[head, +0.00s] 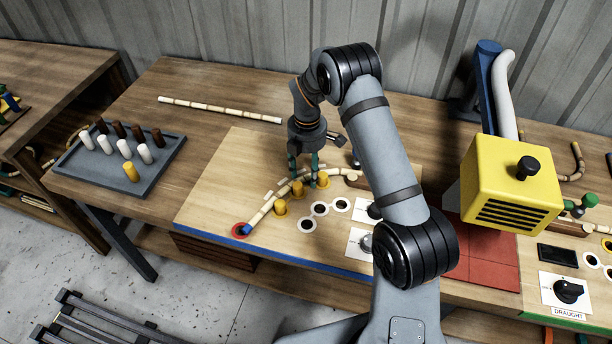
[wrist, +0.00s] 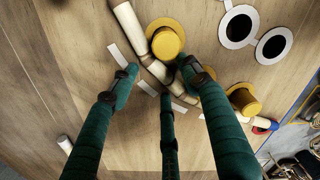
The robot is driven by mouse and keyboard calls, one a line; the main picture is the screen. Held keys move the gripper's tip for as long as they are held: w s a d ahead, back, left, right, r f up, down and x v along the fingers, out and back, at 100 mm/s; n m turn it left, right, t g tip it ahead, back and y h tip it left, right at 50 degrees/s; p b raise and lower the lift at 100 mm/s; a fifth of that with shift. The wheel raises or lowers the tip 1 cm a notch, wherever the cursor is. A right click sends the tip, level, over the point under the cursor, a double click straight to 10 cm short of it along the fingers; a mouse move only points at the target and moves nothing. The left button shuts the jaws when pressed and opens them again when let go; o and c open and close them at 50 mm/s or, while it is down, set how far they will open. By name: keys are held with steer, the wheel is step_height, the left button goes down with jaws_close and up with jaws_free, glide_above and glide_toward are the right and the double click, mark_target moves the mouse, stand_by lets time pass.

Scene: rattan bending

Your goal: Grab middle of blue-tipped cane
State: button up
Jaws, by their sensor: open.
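The blue-tipped cane (head: 257,215) is pale and jointed. It lies bent along several yellow pegs (head: 281,207) on a light wooden board, its blue end (head: 246,229) at a red ring at the lower left. My gripper (head: 305,177) points down over the cane's middle with green fingers. In the wrist view, its three fingers (wrist: 162,84) are spread around the cane (wrist: 181,90), which passes between them beside a yellow peg (wrist: 165,40). Whether the fingers touch the cane cannot be told. The cane's blue end also shows in the wrist view (wrist: 263,124). My fingers hide part of the cane.
A grey tray (head: 73,173) with white, brown and yellow pegs stands left. A straight cane (head: 218,109) lies on the table behind. A yellow box (head: 512,180) on a blue post stands right. White ring markers (head: 320,209) lie beside the pegs.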

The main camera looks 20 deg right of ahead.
steer(key=c, duration=0.4)
steer(key=c, duration=0.7)
jaws_close()
